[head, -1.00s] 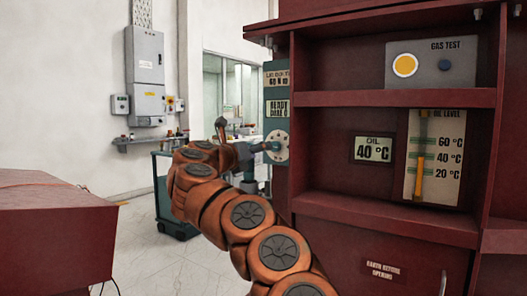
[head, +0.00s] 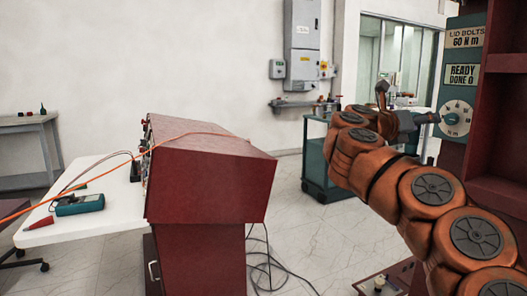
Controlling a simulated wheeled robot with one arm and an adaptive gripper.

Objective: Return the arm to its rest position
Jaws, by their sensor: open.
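My orange arm (head: 430,188) reaches up from the lower right of the head view, bent and extended forward. My gripper (head: 408,121) is the dark part at its far end, pointing right. It is open, though its fingers are small and hard to make out. In the picture it lies just left of a round white dial (head: 455,118) on a teal panel (head: 463,72). I cannot tell whether it touches the dial. No object shows clearly in its grasp.
A red console (head: 208,180) stands at centre left beside a white table (head: 95,195) with a teal meter (head: 80,205). Cables trail on the floor. A teal trolley (head: 316,155) stands behind my arm. A dark red cabinet (head: 497,130) borders the right.

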